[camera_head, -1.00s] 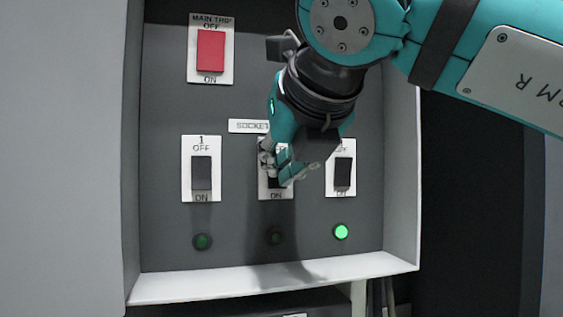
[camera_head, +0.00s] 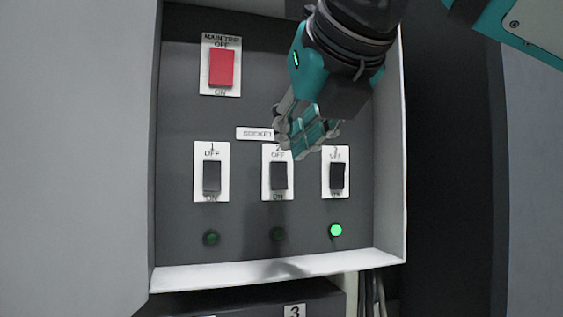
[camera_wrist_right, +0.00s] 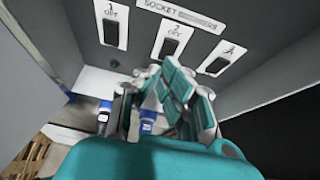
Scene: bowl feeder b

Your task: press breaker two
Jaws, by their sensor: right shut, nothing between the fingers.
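Breaker two (camera_head: 278,176) is a black rocker on a white plate in the middle of the lower row, marked 2, OFF and ON. It also shows in the right wrist view (camera_wrist_right: 172,40). The lamp below it (camera_head: 278,233) is dark. My right gripper (camera_head: 302,150) is shut and empty, just above and to the right of breaker two's plate, apart from the rocker as far as I can tell. My left gripper is not in view.
Breaker one (camera_head: 212,177) is on the left with a dark lamp (camera_head: 211,238). Breaker three (camera_head: 337,176) is on the right with a lit green lamp (camera_head: 335,230). The red main trip switch (camera_head: 221,68) is above. A white box ledge (camera_head: 280,271) runs below.

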